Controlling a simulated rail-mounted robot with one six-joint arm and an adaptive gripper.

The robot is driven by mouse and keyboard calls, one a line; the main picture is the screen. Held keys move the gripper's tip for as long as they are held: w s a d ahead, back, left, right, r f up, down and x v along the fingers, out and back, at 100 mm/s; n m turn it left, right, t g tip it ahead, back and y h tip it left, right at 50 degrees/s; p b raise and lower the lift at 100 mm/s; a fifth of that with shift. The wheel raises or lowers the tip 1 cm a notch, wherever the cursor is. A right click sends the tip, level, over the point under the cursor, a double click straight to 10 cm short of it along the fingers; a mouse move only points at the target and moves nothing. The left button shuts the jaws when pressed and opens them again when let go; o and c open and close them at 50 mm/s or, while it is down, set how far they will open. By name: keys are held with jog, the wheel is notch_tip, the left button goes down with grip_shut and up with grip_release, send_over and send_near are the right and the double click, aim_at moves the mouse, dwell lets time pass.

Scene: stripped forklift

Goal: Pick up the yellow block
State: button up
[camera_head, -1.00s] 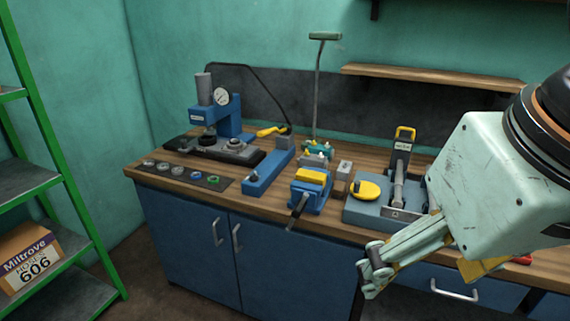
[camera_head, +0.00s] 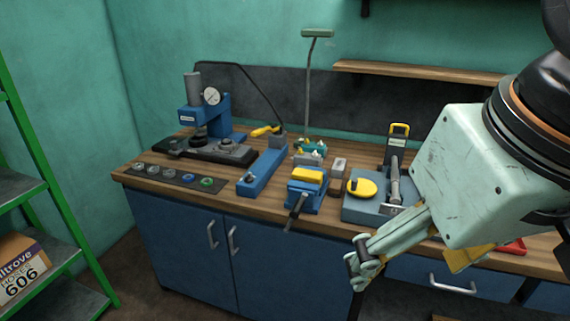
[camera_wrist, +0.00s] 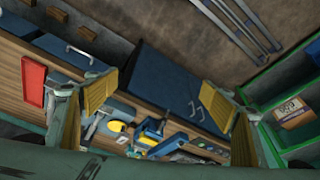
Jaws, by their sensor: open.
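The yellow block (camera_head: 308,175) sits on top of the blue vise (camera_head: 306,190) near the front edge of the workbench. In the wrist view a small yellow patch at the vise (camera_wrist: 146,139) shows between my fingers, far off. My gripper (camera_head: 358,268) is in front of the bench, to the right of and below the block, apart from it. In the wrist view its two yellow-padded fingers (camera_wrist: 168,100) are spread wide with nothing between them.
The wooden workbench (camera_head: 228,201) holds a blue press (camera_head: 212,122), a strip of rings (camera_head: 172,176), a blue bar (camera_head: 262,172) and a grey-blue fixture with a yellow disc (camera_head: 361,187). A green shelf (camera_head: 52,180) stands left. A red item (camera_wrist: 34,80) lies on the bench.

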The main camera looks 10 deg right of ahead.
jog(key=w+r+m+g+p, duration=0.1)
jog(key=w+r+p, duration=0.5)
jog(key=w, duration=0.8)
jog(key=m+g+p, duration=0.3)
jog(key=m+p, duration=0.1)
jog(key=p, duration=0.9)
send_over(306, 173)
notch_tip(306, 173, down, 15)
jog(key=shift+r, duration=0.2)
jog(key=shift+d+f, duration=0.1)
jog(key=shift+f, duration=4.2)
